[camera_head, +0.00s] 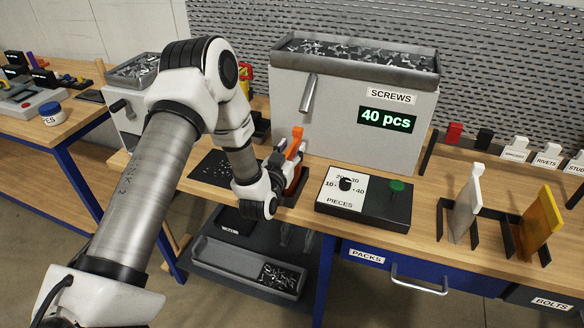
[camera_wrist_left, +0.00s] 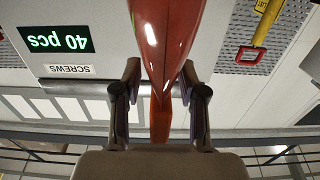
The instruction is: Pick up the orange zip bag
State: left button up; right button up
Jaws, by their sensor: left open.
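The orange zip bag (camera_head: 295,150) stands upright on the workbench below the screw dispenser's spout. Its lower part is partly hidden by my left gripper (camera_head: 284,166). In the left wrist view the bag (camera_wrist_left: 166,40) shows glossy red-orange and runs between the fingers. My left gripper (camera_wrist_left: 160,88) is open, with one finger on each side of the bag. A gap shows between the fingers and the bag. My right gripper is not in view.
The screw dispenser (camera_head: 345,125) reads "40 pcs" and its spout (camera_head: 309,93) hangs close above the bag. A control box (camera_head: 385,210) lies to the right. White (camera_head: 467,205) and yellow (camera_head: 538,225) bags stand in black holders farther right. A grey tray (camera_head: 215,255) sits below.

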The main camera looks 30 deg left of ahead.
pick_arm(q)
jog(key=shift+w, duration=0.15)
grip_shut()
